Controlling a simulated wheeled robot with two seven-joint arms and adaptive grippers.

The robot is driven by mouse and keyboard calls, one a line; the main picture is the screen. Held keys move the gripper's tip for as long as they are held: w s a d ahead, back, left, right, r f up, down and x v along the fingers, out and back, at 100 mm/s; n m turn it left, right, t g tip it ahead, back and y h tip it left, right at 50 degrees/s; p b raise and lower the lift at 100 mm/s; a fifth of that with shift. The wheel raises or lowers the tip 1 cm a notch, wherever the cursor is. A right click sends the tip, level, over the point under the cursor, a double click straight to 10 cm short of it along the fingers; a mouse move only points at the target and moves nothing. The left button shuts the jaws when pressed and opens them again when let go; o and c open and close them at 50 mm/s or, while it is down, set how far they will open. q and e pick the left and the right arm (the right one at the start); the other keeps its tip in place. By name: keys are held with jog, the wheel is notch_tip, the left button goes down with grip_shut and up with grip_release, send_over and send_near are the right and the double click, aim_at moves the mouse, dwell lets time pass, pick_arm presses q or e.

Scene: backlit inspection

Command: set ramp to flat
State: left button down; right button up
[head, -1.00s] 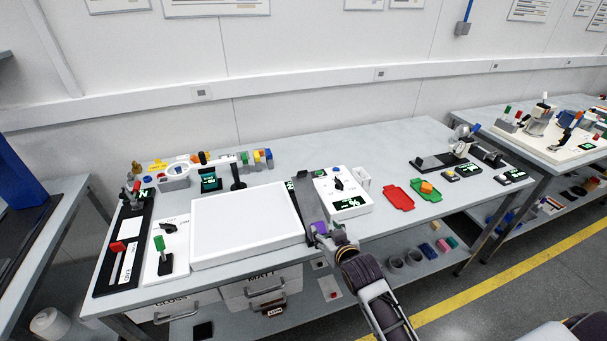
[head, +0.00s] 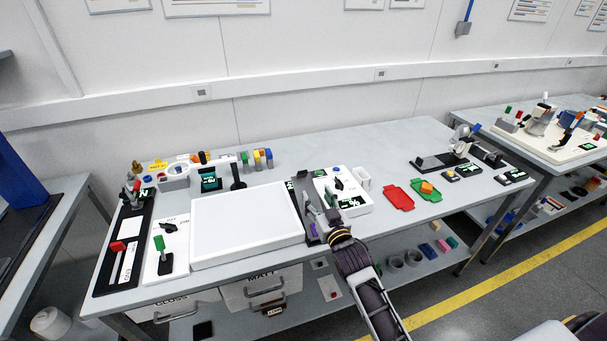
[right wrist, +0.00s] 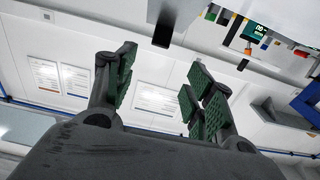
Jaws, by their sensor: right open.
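I cannot tell for sure which part is the ramp. A dark narrow strip (head: 293,187) with grey and purple parts lies along the right edge of the white light panel (head: 245,225). A white control box (head: 352,206) with a dark knob, a blue button and a lit green display stands just right of it. My right gripper (head: 322,204) is open over the strip's near part and hides some of it. In the right wrist view its green-padded fingers (right wrist: 160,88) are apart with nothing between them. My left gripper is out of view.
A white plate (head: 176,262) with a dark pointer and a green-topped lever stands left of the panel. A black board (head: 124,250) with a red handle lies farther left. A red tray (head: 398,197) and a green tray lie to the right.

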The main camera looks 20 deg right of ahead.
aim_at(303, 173)
jog(key=shift+w, duration=0.15)
jog(key=shift+w+a+p, duration=0.15)
jog(key=shift+w+p, duration=0.25)
jog(key=shift+w, duration=3)
jog(key=shift+w+a+p, duration=0.1)
jog(key=shift+w+p, duration=0.25)
jog(key=shift+w, duration=3)
jog(key=shift+c, duration=0.2)
grip_shut()
